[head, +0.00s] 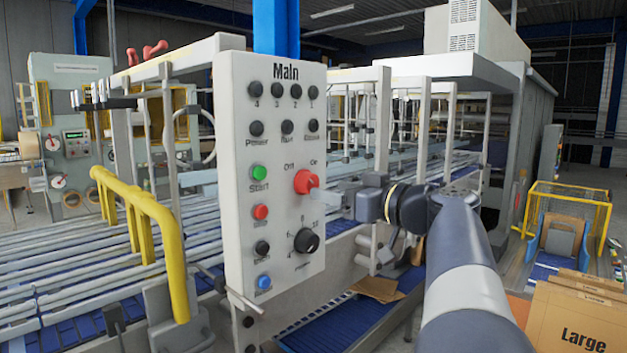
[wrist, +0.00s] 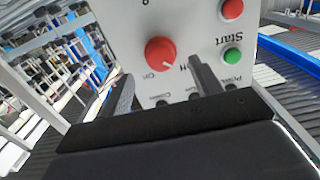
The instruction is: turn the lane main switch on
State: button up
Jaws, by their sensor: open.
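The lane main switch is a red rotary knob (head: 305,181) on the light grey panel headed "Main" (head: 243,130), below the labels "Off" and "On". I cannot tell for certain which label it points to. The red knob (wrist: 160,52) also shows in the wrist view, with the panel rotated. My gripper (head: 325,196) is just right of the knob in the head view, pointing at the panel. In the wrist view my gripper (wrist: 162,70) has its fingers apart and empty, with the knob between and beyond their tips. Contact with the knob is not visible.
The panel also has a green Start button (head: 259,173), a red button (head: 260,212), a blue button (head: 264,282) and a black dial (head: 306,241). A yellow rail (head: 150,225) stands left by the conveyor. Cardboard boxes (head: 575,318) lie at the lower right.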

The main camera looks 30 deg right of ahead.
aim_at(314, 185)
jog(key=p+x, duration=0.1)
jog(key=x, duration=0.4)
jog(key=shift+w+a, duration=0.1)
jog(key=shift+w, duration=0.2)
jog(key=shift+c, duration=0.3)
jog(key=c, duration=0.9)
